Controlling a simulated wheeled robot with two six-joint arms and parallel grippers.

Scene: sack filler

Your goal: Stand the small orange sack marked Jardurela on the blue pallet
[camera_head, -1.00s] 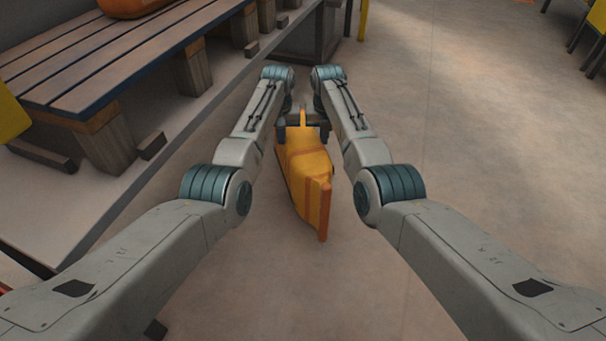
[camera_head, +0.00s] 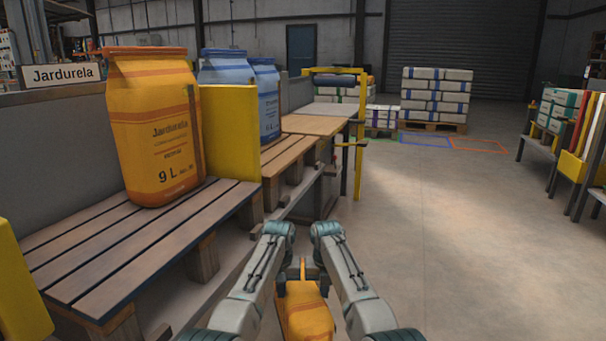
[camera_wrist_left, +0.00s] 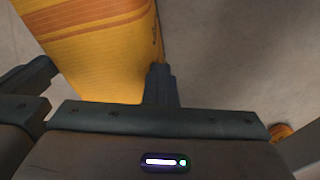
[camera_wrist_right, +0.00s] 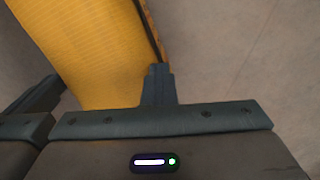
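The small orange sack (camera_head: 304,312) hangs low between my two forearms, clear of the bench. No marking is readable on its visible part. My left gripper (camera_head: 287,272) and right gripper (camera_head: 320,272) are at its two sides, partly hidden by my wrists. In the left wrist view the sack (camera_wrist_left: 100,50) lies between the fingers, against one of them. The right wrist view shows the sack (camera_wrist_right: 90,50) in the same way. Both grippers appear shut on it. I cannot make out a blue pallet; a blue outline (camera_head: 425,141) is on the far floor.
A large orange Jardurela sack (camera_head: 152,125) stands on the slatted bench (camera_head: 110,262) at left, with blue sacks (camera_head: 222,68) beyond a yellow divider (camera_head: 229,130). A loaded pallet (camera_head: 432,127) and an orange floor outline (camera_head: 480,151) are far back.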

